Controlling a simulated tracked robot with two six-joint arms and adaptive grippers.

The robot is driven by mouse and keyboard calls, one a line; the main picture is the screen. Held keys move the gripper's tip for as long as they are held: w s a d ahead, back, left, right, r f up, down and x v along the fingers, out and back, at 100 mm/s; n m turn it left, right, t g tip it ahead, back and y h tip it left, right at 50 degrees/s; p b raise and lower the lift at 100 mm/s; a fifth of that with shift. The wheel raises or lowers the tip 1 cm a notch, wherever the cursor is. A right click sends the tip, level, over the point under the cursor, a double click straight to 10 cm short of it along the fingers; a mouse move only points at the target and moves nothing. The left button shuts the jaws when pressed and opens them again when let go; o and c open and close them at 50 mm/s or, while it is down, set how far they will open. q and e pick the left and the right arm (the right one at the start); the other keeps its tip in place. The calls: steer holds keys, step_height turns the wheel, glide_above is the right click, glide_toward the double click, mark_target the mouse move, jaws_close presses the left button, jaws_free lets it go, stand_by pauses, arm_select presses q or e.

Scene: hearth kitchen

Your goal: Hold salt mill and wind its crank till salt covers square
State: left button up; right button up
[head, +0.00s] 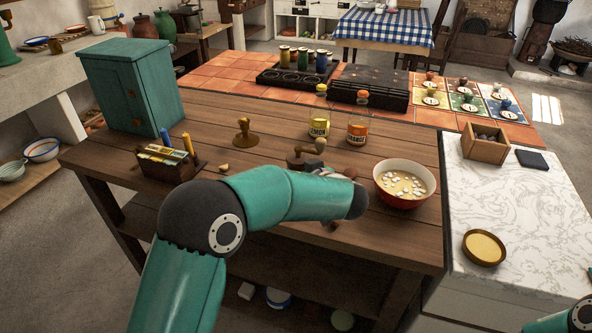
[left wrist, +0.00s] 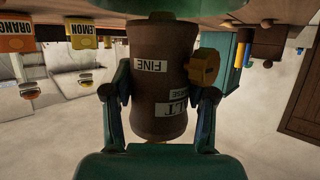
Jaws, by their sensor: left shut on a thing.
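The salt mill shows in the left wrist view as a brown waisted body (left wrist: 160,75) with labels reading FINE and, partly hidden, salt and coarse. A tan knob (left wrist: 203,67) sticks out from its side. My left gripper (left wrist: 160,90) is shut around the body, one finger on each side. In the head view the mill's brown crank (head: 306,151) shows above my left forearm, which hides most of the mill and the gripper. My right gripper is out of view; only a bit of my right arm shows at the lower right corner. I cannot tell which square is meant.
Lemon (head: 319,126) and orange (head: 357,132) jars stand behind the mill. A stamp-like wooden thing (head: 243,134) and a teal cabinet (head: 128,88) stand left. A dark square (head: 531,158) lies on the marble.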

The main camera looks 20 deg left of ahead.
arm_select(q)
steer(key=c, duration=0.5)
steer(key=o, duration=1.3)
